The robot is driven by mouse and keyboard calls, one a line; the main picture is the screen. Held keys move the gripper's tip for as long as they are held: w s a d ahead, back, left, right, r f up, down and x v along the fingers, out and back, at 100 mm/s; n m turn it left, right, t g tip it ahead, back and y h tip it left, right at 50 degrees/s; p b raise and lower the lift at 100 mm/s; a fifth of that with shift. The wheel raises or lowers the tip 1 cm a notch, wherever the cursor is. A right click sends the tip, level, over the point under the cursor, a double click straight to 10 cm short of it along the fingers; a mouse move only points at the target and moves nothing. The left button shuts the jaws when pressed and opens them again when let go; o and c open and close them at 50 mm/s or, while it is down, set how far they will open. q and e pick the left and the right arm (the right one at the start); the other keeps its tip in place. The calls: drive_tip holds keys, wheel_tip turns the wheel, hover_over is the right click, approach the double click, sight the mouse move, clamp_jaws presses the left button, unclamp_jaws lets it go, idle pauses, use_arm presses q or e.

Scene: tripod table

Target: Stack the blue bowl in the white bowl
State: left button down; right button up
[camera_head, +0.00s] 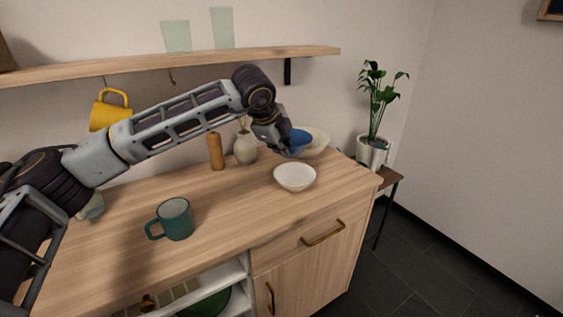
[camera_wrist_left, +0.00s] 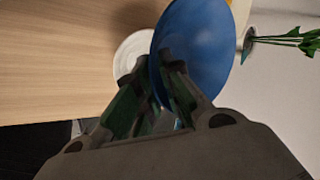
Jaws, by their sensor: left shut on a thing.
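My left gripper (camera_head: 284,148) is shut on the rim of the blue bowl (camera_head: 298,141) and holds it above the counter, behind the white bowl. In the left wrist view the blue bowl (camera_wrist_left: 205,50) is tilted in the fingers (camera_wrist_left: 165,85) and hides part of the white bowl (camera_wrist_left: 130,52). The white bowl (camera_head: 295,178) stands upright on the counter near its right end, in front of and below the gripper. My right gripper is in neither view.
A cream bowl (camera_head: 319,142) stands behind the blue bowl. A beige vase (camera_head: 245,149) and a wooden grinder (camera_head: 216,152) stand to the left. A teal mug (camera_head: 174,219) is at the front left. A potted plant (camera_head: 373,150) stands beyond the counter's right end. A shelf (camera_head: 180,66) hangs above.

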use_arm(q)
drive_tip(key=shift+f, duration=0.4)
wheel_tip(320, 180, down, 3)
drive_tip(key=shift+r+b, duration=0.1)
drive_tip(key=shift+b, duration=0.2)
drive_tip(key=shift+f, duration=0.65)
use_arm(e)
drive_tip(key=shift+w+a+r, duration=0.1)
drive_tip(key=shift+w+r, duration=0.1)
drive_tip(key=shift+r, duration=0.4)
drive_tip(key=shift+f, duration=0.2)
use_arm(q)
drive_tip(key=shift+f, duration=0.15)
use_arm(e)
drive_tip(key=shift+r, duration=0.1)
use_arm(q)
drive_tip(key=shift+f+b, duration=0.15)
drive_tip(key=shift+b, duration=0.3)
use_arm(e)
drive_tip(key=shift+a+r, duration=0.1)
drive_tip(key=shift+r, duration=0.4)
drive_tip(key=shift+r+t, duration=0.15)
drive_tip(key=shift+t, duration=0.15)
